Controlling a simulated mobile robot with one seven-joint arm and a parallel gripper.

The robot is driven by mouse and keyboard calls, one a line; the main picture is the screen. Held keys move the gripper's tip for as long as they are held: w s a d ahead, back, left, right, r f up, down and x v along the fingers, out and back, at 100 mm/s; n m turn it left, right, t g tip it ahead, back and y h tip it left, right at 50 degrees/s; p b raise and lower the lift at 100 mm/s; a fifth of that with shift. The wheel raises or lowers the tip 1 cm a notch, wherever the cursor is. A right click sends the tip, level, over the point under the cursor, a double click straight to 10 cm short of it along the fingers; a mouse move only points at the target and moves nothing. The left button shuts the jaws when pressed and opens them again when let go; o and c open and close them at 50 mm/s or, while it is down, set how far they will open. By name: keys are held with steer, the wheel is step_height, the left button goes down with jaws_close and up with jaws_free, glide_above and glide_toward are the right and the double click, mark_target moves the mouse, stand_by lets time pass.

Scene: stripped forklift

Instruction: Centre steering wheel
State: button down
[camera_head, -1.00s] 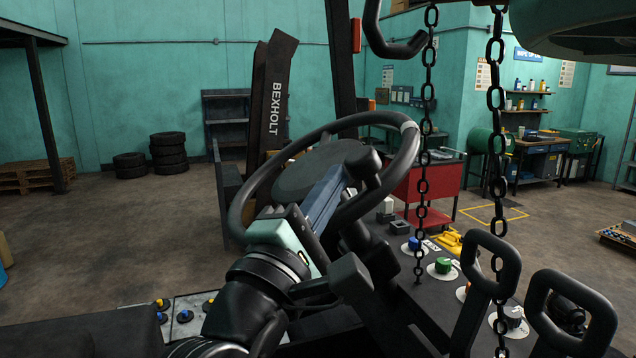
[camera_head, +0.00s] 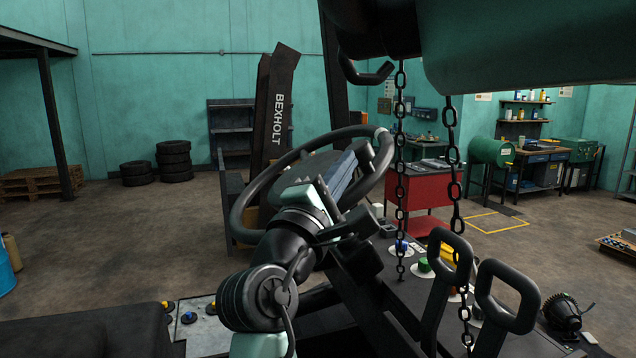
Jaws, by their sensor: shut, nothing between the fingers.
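The black steering wheel (camera_head: 256,188) stands tilted on its column in the middle of the head view. A pale grey mark (camera_head: 382,135) is on its rim at the upper right. My gripper (camera_head: 347,178) is over the right part of the wheel, inside the rim as seen from here. It is shut with nothing seen between its fingers. Its fingertips are dark against the wheel, and I cannot tell whether they touch it. My arm hides the lower part of the wheel and some of the hub.
Two chains (camera_head: 401,150) hang right of the wheel. Black loop-handled levers (camera_head: 508,297) rise at the lower right, beside a console with coloured knobs (camera_head: 424,265). A green overhead part (camera_head: 530,50) fills the upper right.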

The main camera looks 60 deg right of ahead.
mark_target(362, 155)
steer(key=shift+s+d+r+p, duration=0.3)
steer(key=shift+s+d, duration=0.15)
steer(key=shift+d, duration=0.2)
steer(key=shift+s+d+r+p, duration=0.15)
steer(key=shift+s+d+r, duration=0.2)
steer(key=shift+d, duration=0.55)
steer(key=shift+w+d+r+p, duration=0.15)
steer(key=shift+w+r+p, duration=0.05)
steer(key=shift+w+p, duration=0.15)
steer(key=shift+s+d, duration=0.2)
steer(key=shift+d, duration=0.1)
steer(key=shift+a+f, duration=0.1)
